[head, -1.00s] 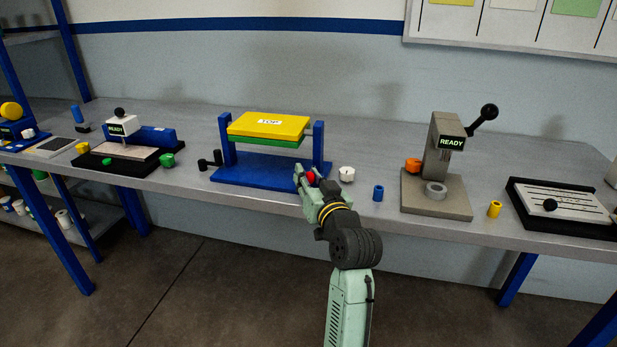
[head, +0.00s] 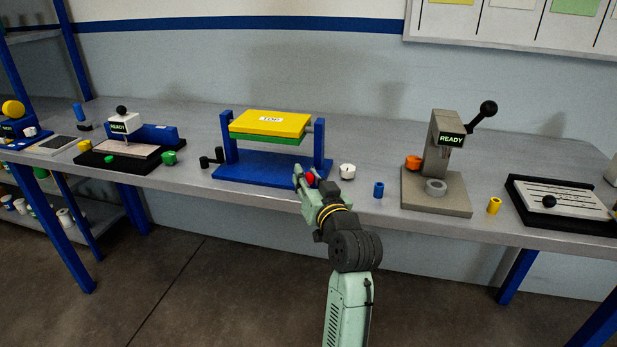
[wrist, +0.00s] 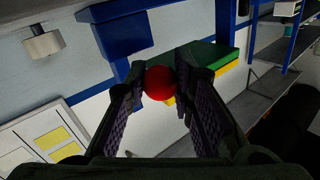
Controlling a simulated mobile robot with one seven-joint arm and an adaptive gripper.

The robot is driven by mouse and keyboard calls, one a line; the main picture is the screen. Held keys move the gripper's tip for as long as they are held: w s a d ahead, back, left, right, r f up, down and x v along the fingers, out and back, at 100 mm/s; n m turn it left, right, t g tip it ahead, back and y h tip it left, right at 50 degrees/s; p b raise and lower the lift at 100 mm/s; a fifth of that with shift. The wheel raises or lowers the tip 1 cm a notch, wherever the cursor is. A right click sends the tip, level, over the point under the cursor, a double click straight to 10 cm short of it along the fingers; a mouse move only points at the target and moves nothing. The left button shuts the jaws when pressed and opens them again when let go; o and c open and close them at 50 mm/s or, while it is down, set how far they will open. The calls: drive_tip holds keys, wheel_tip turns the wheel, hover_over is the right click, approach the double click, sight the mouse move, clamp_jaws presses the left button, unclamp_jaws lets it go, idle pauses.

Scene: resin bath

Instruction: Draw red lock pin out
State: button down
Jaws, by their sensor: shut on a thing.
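The red lock pin shows as a round red knob (head: 310,179) at the front right of the blue stand (head: 250,170), low by its right post. My gripper (head: 307,177) is at the knob, one finger on each side. In the wrist view the red knob (wrist: 158,83) sits between the fingertips of my gripper (wrist: 160,80), which is shut on it. The pin's shaft is hidden behind the knob, so I cannot tell how far it sits in the stand. The yellow-topped, green-bottomed plate (head: 270,123) hangs between the posts, roughly level.
A white round piece (head: 347,171) and a blue cylinder (head: 378,190) stand just right of my gripper. A grey press (head: 438,175) is further right. A black crank handle (head: 212,159) is left of the stand. Bench in front of the stand is narrow.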

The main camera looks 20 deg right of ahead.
drive_tip(key=shift+s+a, duration=0.1)
drive_tip(key=c, duration=1.6)
unclamp_jaws()
drive_tip(key=shift+c, duration=0.2)
drive_tip(key=s, duration=1.2)
drive_tip(key=shift+w, duration=0.1)
